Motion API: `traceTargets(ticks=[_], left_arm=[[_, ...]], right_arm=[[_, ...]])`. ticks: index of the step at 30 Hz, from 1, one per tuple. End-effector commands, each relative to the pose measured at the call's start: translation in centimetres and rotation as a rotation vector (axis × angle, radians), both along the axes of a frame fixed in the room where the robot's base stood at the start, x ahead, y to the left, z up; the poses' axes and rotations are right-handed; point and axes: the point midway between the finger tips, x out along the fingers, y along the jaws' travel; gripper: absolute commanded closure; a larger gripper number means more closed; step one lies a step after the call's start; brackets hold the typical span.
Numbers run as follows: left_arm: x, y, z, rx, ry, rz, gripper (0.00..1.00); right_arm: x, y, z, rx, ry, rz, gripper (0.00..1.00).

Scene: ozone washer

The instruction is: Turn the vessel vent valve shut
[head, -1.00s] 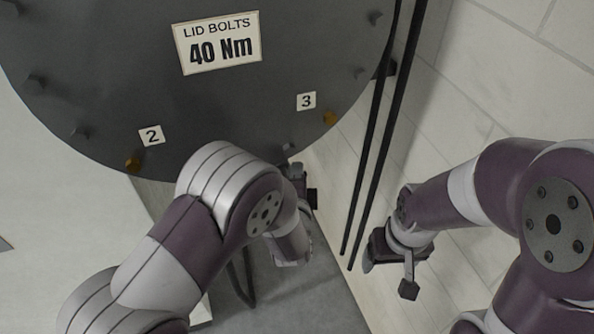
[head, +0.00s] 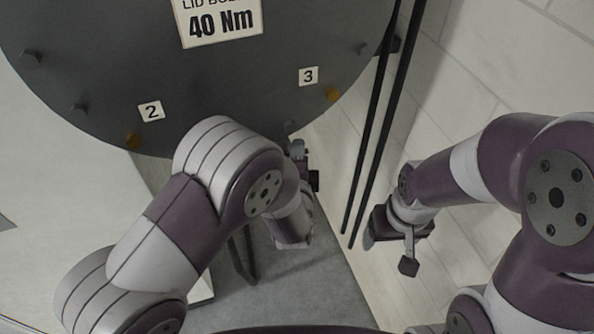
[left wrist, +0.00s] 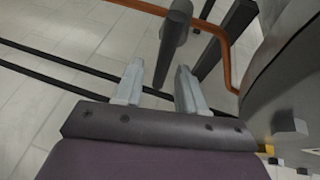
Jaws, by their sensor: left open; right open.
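In the left wrist view a dark grey lever handle (left wrist: 172,42), which looks like the vent valve handle, stands by an orange-brown pipe (left wrist: 215,30). My left gripper (left wrist: 160,82) is open, and the lower end of the lever shows between its fingertips. I cannot tell whether the fingers touch it. In the head view my left gripper (head: 303,168) is mostly hidden behind my own wrist, beside the vessel lid's lower edge. My right gripper (head: 397,240) is at the right, away from the vessel; its fingers are hard to make out there.
The round grey vessel lid (head: 235,75) fills the top of the head view, with a "40 Nm" label (head: 218,22) and bolt tags 2 (head: 151,111) and 3 (head: 308,76). Two thin black rails (head: 375,130) run between my arms. Pale tiled floor (head: 470,90) lies at the right.

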Motion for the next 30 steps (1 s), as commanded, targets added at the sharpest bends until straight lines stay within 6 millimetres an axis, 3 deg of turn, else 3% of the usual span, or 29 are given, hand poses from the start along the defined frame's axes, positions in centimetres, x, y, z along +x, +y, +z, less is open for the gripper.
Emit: traceTargets(ticks=[9, 13, 18, 30], left_arm=[[-7.8, 0.5, 1.1, 0.0, 0.001, -0.005, 0.6], [-9.9, 0.7, 1.7, -0.001, 0.001, -0.003, 0.6], [-10.9, 0.9, 2.0, 0.0, 0.002, 0.0, 0.6], [-10.9, 0.9, 2.0, 0.0, 0.002, 0.001, 0.6]], right_arm=[[0.0, 0.0, -2.4, 0.0, 0.0, 0.0, 0.25], [0.0, 0.0, -2.6, 0.0, 0.0, 0.0, 0.25], [0.0, 0.0, -2.7, 0.0, 0.0, 0.0, 0.25], [0.0, 0.0, -2.6, 0.0, 0.0, 0.0, 0.25]])
